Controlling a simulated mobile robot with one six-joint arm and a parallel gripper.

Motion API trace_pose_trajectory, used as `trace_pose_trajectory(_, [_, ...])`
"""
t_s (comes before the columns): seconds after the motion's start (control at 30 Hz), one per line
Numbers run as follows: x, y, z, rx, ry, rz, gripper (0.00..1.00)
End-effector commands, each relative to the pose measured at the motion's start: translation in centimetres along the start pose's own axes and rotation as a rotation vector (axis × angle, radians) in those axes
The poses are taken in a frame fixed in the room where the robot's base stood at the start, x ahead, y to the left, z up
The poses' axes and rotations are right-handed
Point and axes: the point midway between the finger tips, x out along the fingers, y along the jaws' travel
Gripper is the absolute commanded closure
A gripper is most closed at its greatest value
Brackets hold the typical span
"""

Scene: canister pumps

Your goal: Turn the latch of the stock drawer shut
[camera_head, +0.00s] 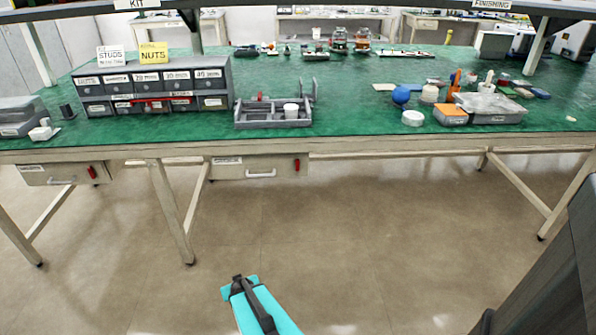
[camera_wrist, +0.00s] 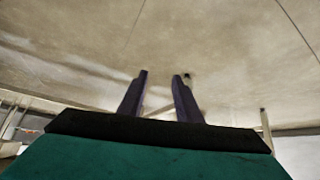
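Two drawers hang under the green bench top. The left drawer (camera_head: 62,173) has a white handle and a red latch (camera_head: 92,172) that stands nearly upright, slightly tilted. The right drawer (camera_head: 235,170) has a white handle (camera_head: 261,174) and a red latch (camera_head: 297,165) that stands about upright. Both drawer fronts look closed. Their labels are too small to read, so I cannot tell which is the stock drawer. My gripper (camera_head: 238,280) is low over the floor, in front of the bench and apart from both drawers. In the wrist view its two fingers (camera_wrist: 164,76) are apart and empty.
The bench (camera_head: 345,142) carries a small-drawer cabinet (camera_head: 150,103), a grey tray (camera_head: 272,124) and assorted parts at the right. Bench legs (camera_head: 172,215) and a lower rail stand below. The floor (camera_head: 330,230) before the bench is clear.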

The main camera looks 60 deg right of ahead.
Motion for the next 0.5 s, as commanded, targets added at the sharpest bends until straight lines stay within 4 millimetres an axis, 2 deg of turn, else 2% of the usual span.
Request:
trace_pose_trajectory(0.03, [-0.9,1.9,-2.2,0.025,0.053,0.019,0.69])
trace_pose_trajectory(0.2, [-3.3,7.9,-8.4,0.091,0.239,0.084,0.69])
trace_pose_trajectory(0.37, [-6.6,13.6,-13.6,0.139,0.415,0.139,0.69])
trace_pose_trajectory(0.5, [-10.4,19.0,-17.5,0.171,0.568,0.204,0.69])
